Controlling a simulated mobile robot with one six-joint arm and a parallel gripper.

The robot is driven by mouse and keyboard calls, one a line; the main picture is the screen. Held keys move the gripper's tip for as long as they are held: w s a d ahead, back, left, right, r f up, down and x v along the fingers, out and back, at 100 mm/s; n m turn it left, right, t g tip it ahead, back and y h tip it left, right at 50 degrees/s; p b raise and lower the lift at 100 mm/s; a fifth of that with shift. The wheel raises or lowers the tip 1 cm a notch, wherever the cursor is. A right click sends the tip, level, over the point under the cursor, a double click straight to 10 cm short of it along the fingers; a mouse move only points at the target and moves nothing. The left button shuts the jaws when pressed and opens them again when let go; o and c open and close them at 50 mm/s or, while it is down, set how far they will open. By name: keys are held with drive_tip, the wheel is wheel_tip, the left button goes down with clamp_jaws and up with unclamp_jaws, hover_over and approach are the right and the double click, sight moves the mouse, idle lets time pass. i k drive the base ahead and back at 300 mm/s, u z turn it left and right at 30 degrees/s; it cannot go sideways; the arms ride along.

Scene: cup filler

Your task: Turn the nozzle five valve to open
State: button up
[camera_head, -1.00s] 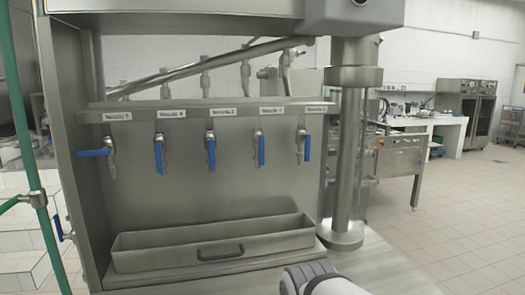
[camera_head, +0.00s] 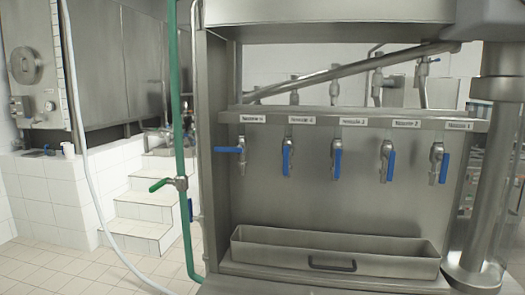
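The nozzle five valve (camera_head: 242,158) is the leftmost in a row of several valves on the metal cup filler (camera_head: 330,195). The label above it is small, but reads as nozzle 5. Its blue lever (camera_head: 228,150) points sideways to the left, roughly level. The blue levers of the other valves, such as the nozzle 4 lever (camera_head: 287,158) and the nozzle 3 lever (camera_head: 337,161), hang down. My gripper is not in view.
A metal trough (camera_head: 335,262) with a dark handle sits below the nozzles. A green pipe (camera_head: 180,130) with a green-handled valve (camera_head: 160,185) stands left of the filler. White tiled steps (camera_head: 145,207) and a white hose (camera_head: 85,160) are farther left. A thick metal column (camera_head: 490,150) stands at right.

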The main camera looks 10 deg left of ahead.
sight(238, 149)
drive_tip(key=k, duration=0.55)
drive_tip(key=z, duration=2.15)
drive_tip(key=k, duration=1.05)
drive_tip(key=u, duration=2.1)
drive_tip(key=i, duration=0.6)
drive_tip(key=z, duration=0.05)
